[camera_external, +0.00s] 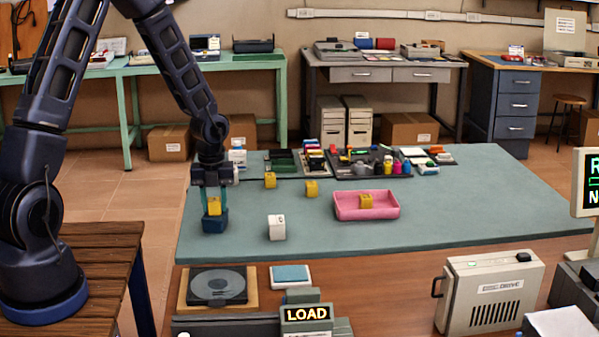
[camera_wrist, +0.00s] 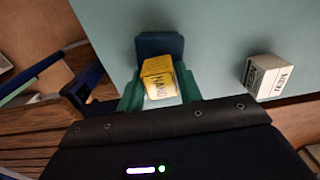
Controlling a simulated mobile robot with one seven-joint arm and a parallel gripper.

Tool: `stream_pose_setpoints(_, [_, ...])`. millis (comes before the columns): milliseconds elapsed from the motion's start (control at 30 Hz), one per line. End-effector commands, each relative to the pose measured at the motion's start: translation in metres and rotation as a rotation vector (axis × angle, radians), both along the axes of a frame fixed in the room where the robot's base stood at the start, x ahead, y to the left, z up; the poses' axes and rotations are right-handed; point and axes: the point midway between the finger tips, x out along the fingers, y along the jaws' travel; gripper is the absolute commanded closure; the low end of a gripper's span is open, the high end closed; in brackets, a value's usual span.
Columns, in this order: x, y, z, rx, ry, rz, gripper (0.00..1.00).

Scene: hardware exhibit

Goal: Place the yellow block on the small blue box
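My gripper (camera_external: 214,207) points down at the left part of the bench mat. Its teal fingers are shut on a yellow block (camera_external: 214,206), one finger on each side. The small blue box (camera_external: 214,225) stands on the mat directly beneath the block; I cannot tell whether the two touch. In the wrist view the yellow block (camera_wrist: 158,78), with dark lettering, sits between the fingertips (camera_wrist: 160,85). It covers part of the small blue box (camera_wrist: 160,44) behind it.
A white lettered block (camera_external: 276,228) stands right of the box. Electronics and small parts (camera_external: 370,161) line the back. The mat's front middle is clear.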

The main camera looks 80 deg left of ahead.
Motion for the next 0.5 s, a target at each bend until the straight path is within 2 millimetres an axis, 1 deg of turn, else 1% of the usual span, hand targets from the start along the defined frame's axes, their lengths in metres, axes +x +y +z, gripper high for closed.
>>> stream_pose_setpoints(33, [0.0000, 0.0000, 0.0003, 0.000, 0.000, 0.000, 0.54])
stream_pose_setpoints(67, [0.0000, 0.0000, 0.0004, 0.000, 0.000, 0.000, 0.48])
stream_pose_setpoints(367, [0.0000, 0.0002, 0.0012, 0.001, 0.000, 0.001, 0.48])
stream_pose_setpoints(500, [0.0001, 0.0009, 0.0093, 0.002, -0.002, 0.002, 0.48])
